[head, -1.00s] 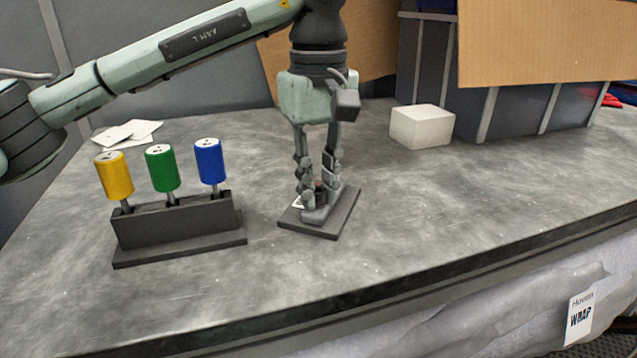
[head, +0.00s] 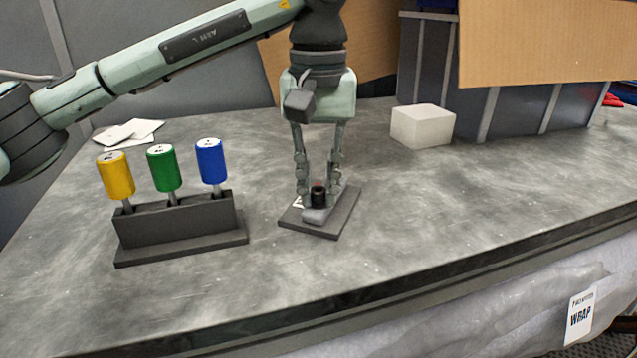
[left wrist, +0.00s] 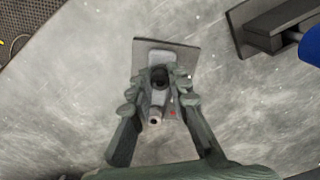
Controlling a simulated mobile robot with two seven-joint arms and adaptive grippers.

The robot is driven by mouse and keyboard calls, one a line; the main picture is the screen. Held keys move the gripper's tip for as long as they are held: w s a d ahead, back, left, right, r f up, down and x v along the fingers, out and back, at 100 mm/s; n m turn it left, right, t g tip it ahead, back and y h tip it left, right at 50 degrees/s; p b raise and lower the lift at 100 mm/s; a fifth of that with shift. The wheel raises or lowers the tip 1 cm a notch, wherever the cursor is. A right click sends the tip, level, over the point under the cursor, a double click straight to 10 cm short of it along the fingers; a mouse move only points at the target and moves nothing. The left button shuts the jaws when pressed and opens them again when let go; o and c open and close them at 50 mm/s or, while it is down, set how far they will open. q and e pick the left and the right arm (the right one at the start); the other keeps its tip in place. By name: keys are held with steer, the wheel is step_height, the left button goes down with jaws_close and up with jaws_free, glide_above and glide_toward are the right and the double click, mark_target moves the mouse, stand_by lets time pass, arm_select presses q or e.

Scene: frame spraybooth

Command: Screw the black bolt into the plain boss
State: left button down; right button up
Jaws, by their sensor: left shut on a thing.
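The black bolt (head: 319,196) is upright between the fingertips of my left gripper (head: 318,198), low over a grey fixture on a dark base plate (head: 338,222). My left gripper points straight down and is shut on the bolt. In the left wrist view the bolt (left wrist: 160,75) shows as a dark round head between the fingertips (left wrist: 158,88). A pale round boss (left wrist: 155,116) stands on the fixture, nearer the palm, with a small red mark beside it. The boss under the bolt is hidden, so I cannot tell how deep the bolt sits. My right gripper is not in view.
A dark rack (head: 178,226) with yellow, green and blue handled tools stands left of the plate. A white block (head: 422,126) lies at the back right, before a grey bin (head: 520,112). White papers (head: 128,133) lie at the back left. The bench front and right are clear.

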arm_select(q)
steer(key=shift+s+f, duration=0.1)
steer(key=shift+f, duration=0.2)
steer(key=c, duration=1.7)
jaws_free()
steer(key=n+b, duration=0.1)
steer(key=n, duration=0.5)
steer(key=shift+r+n, duration=0.1)
steer(key=shift+n, duration=0.3)
steer(key=n, duration=0.3)
steer(key=n+b, duration=0.1)
steer(key=n, duration=0.2)
steer(key=shift+w+d+n, duration=0.1)
steer(key=shift+w+n, duration=0.1)
steer(key=shift+n, duration=0.2)
steer(key=n+b, duration=0.1)
steer(key=n, duration=0.6)
steer(key=n+b, duration=0.1)
steer(key=n, duration=0.4)
steer(key=shift+r+n+b, duration=0.1)
steer(key=shift+n+b, duration=0.2)
steer(key=shift+n, duration=0.7)
